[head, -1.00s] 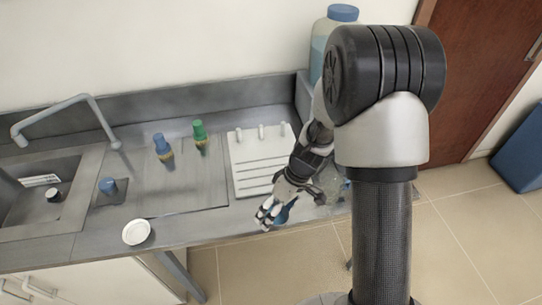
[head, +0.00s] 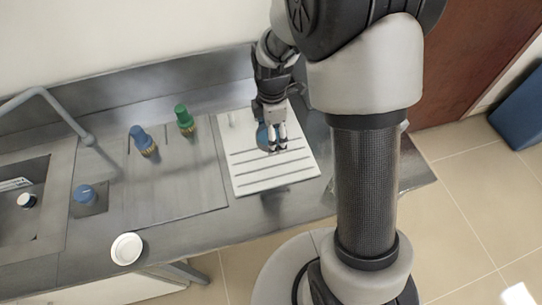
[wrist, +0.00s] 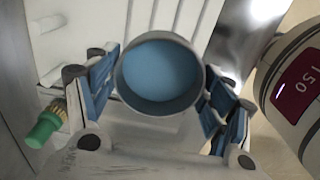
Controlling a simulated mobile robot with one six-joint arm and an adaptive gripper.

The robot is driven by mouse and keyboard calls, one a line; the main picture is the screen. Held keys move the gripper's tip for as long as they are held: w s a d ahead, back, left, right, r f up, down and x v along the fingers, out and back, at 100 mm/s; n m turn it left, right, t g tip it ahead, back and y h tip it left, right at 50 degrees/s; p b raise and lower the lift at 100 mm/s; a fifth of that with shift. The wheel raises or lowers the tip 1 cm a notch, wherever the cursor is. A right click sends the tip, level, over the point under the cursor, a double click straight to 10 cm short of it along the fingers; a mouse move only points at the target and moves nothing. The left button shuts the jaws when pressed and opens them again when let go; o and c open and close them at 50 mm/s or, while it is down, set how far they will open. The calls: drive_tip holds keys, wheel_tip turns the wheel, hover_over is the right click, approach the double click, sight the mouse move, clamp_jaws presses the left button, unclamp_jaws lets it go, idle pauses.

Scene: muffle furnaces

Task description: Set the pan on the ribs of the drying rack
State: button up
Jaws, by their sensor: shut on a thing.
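The pan (wrist: 160,75) is a small round cup with a grey rim and blue inside, seen between the blue-padded fingers of my gripper (wrist: 160,100) in the wrist view. My gripper (head: 277,145) is shut on it. In the head view part of the blue pan (head: 262,136) shows beside the fingers, over the drying rack. The drying rack (head: 255,181) is a white board with dark slots between its ribs and pegs at the back; its slots also show in the wrist view (wrist: 85,25). I cannot tell whether the pan touches the ribs.
A white dish (head: 126,249) lies near the counter's front edge. A sink (head: 35,200) is at far left.

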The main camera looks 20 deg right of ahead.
sight(271, 161)
wheel_tip(271, 161, down, 11)
drive_tip(key=b, duration=0.2)
drive_tip(key=shift+w+f+b, duration=0.1)
drive_tip(key=shift+b, duration=0.25)
drive_tip(key=shift+f, duration=0.15)
drive_tip(key=o, duration=1.1)
